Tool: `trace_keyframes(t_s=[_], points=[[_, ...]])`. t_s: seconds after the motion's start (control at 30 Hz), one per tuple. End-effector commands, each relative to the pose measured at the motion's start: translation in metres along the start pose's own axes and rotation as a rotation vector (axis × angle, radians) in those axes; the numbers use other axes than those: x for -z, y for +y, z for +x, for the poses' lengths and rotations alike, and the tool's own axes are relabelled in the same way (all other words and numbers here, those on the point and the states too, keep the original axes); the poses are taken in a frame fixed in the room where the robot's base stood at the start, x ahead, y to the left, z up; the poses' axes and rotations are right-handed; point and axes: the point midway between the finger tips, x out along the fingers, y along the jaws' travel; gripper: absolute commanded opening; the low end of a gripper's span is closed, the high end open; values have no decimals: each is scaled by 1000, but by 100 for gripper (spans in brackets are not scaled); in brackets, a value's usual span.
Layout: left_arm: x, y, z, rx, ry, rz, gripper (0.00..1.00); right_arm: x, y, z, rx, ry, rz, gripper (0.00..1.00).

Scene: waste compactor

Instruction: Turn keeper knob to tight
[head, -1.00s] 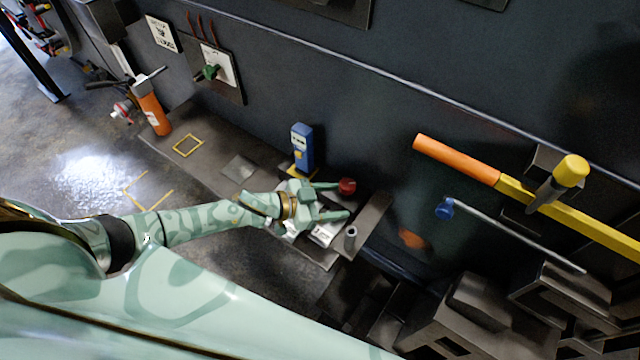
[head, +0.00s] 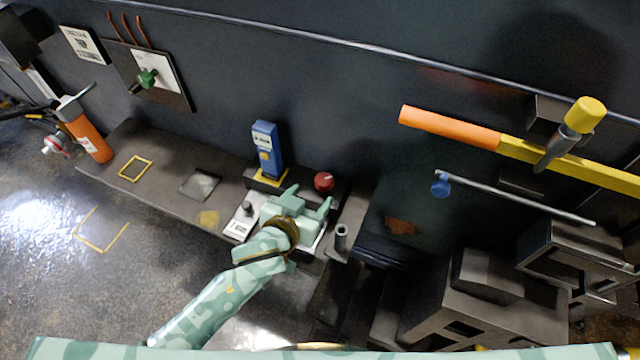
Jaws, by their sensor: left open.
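No label reading "keeper" or "tight" is legible, so I cannot tell for sure which knob is the keeper knob. A red round knob (head: 323,181) with a white mark stands at the back of the bench. A small black knob (head: 247,208) sits on a white plate (head: 239,226) to the left of my gripper. My left gripper (head: 309,198) is open, its fingers pointing toward the back of the bench, just in front of the red knob. Nothing shows between its fingers. The gripper and wrist hide part of the bench and a second pale plate. My right gripper is out of view.
A blue device (head: 267,150) stands on a yellow-edged base behind the gripper. A short grey post (head: 341,236) is close on the right. A green wall knob (head: 146,79), orange cylinder (head: 90,138) and orange-yellow bar (head: 450,129) are farther off.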

Motion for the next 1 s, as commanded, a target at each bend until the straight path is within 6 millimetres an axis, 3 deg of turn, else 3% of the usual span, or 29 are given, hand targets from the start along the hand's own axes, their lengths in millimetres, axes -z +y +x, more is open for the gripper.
trace_keyframes(t_s=[0.1,0.3,0.73,0.9,1.0], points=[[-2,0,31,0,1,1,60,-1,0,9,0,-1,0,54],[-2,0,63,0,0,2,60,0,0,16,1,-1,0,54],[0,0,74,-1,0,0,60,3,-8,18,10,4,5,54],[0,0,74,-1,0,0,16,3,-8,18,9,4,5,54],[0,0,74,-1,0,0,16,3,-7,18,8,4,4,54]])
